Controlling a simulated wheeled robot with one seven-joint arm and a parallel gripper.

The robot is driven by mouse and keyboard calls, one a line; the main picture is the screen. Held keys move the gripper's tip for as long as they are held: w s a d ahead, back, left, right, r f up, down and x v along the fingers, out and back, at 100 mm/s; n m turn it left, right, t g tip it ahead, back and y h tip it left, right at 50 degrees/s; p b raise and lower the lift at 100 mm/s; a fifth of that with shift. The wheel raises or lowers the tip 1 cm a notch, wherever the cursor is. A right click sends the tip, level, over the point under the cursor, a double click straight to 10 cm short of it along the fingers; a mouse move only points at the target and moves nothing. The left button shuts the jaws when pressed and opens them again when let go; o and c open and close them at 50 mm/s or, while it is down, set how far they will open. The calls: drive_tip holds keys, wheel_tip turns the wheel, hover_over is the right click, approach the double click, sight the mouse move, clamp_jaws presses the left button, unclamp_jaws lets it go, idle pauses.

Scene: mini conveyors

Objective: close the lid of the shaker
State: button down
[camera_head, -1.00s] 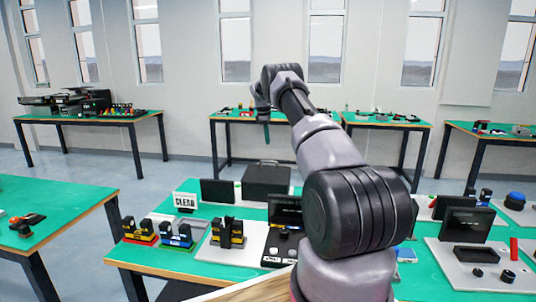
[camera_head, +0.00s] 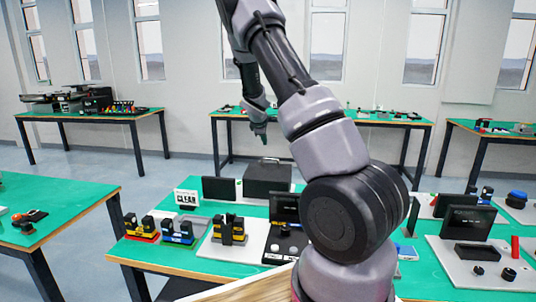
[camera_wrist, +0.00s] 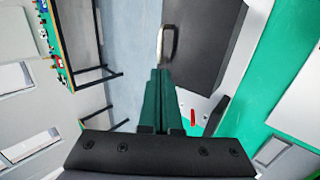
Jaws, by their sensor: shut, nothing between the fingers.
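A dark grey box with a thin handle (camera_head: 268,178) stands at the back of the near green table; it looks like the shaker. Its top looks flat, but I cannot tell for sure whether the lid is fully down. In the wrist view the box (camera_wrist: 205,40) fills the upper middle, with its handle (camera_wrist: 167,45) just beyond my fingertips. My gripper (camera_head: 262,143) hangs down over the back of the box in the head view, seemingly apart from it. In the wrist view my gripper (camera_wrist: 160,74) has its fingers together and empty.
A black screen (camera_head: 218,188) and a white sign (camera_head: 187,198) stand left of the box. Another screen (camera_head: 285,206) stands in front, near my arm. Small black-and-yellow parts (camera_head: 229,230) sit on a white board. Open floor lies behind this table.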

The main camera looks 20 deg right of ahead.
sight(270, 159)
drive_tip(key=x, duration=1.4)
drive_tip(key=shift+s+a, duration=0.1)
drive_tip(key=shift+f, duration=0.1)
drive_tip(key=shift+d+f+g+y, duration=0.25)
drive_tip(key=shift+f+g+y, duration=0.05)
drive_tip(key=shift+g, duration=0.1)
drive_tip(key=shift+w+f, duration=0.4)
